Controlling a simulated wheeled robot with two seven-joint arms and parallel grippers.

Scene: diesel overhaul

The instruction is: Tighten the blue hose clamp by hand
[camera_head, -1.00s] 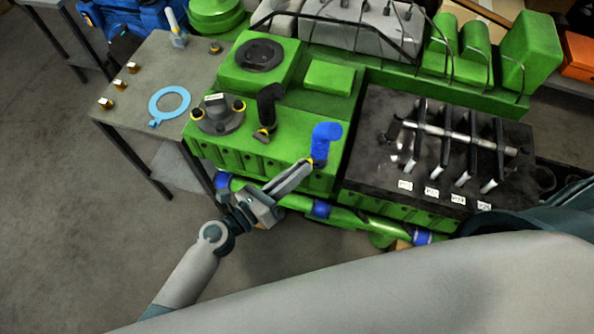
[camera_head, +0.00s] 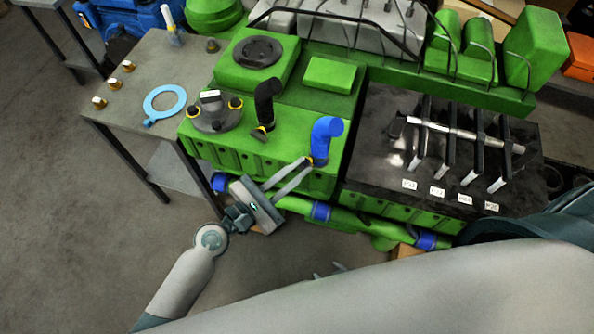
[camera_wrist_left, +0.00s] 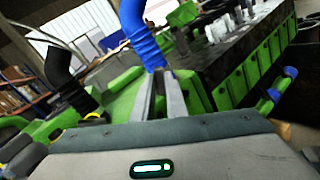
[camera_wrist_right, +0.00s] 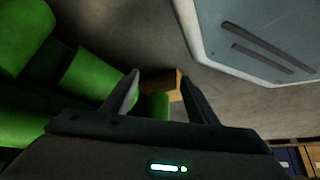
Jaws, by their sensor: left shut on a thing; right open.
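The blue hose (camera_head: 325,138) stands on the front of the green engine (camera_head: 225,150), its top bent to the right. A clamp with a small yellow screw (camera_head: 310,161) sits at its foot, mostly hidden by fingertips. My left gripper (camera_head: 308,165) reaches up from the front, fingertips shut on the clamp's screw. In the left wrist view the fingers (camera_wrist_left: 162,73) meet at the foot of the ribbed blue hose (camera_wrist_left: 142,38), and the screw is hidden. My right gripper (camera_wrist_right: 158,77) is open and empty; in the head view its fingertips (camera_head: 328,270) show low beyond my arm.
A black hose (camera_head: 266,103) with a yellow-screw clamp stands left of the blue one. A black-topped block (camera_head: 385,165) with rods lies right. A green pipe with blue bands (camera_head: 350,219) runs along the front. A grey bench (camera_head: 130,115) holds a light blue ring (camera_head: 165,104).

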